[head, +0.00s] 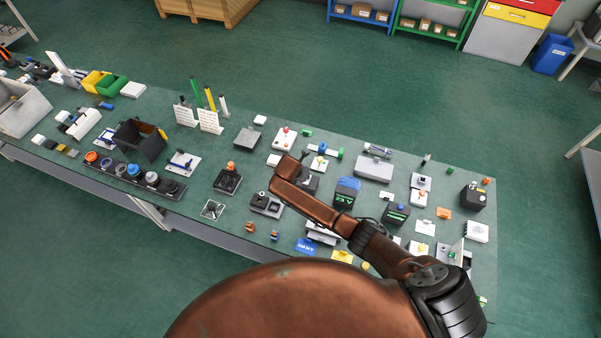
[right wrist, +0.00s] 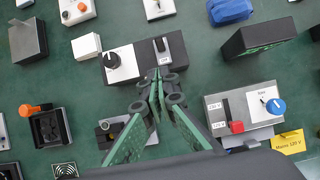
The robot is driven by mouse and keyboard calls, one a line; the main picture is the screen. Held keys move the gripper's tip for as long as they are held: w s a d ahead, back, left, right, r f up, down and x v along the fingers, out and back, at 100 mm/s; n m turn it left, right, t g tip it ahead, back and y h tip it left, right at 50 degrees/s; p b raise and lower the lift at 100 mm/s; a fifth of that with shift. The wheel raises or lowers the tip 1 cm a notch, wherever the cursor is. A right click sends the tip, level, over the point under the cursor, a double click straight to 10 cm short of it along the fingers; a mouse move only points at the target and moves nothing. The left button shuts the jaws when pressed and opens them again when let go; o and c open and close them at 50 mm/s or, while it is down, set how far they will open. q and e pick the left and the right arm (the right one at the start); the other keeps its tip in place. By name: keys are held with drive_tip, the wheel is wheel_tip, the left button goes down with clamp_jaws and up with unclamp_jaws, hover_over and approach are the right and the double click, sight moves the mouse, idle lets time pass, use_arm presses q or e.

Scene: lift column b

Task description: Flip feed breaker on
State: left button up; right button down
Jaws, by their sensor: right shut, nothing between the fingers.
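My left gripper is out of view.
A grey unit (right wrist: 243,108) with a red slider and blue knob stands to the right, by a yellow Mains card (right wrist: 288,143). A device with an orange knob (right wrist: 46,126) is at the left. Several other devices crowd the bench (head: 385,150).

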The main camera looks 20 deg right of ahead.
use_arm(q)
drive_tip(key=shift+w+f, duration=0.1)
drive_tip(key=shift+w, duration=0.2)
use_arm(e)
drive_tip(key=shift+v, duration=1.65)
drive_tip(key=shift+w+d+r, duration=0.1)
drive_tip(key=shift+d+r, duration=0.05)
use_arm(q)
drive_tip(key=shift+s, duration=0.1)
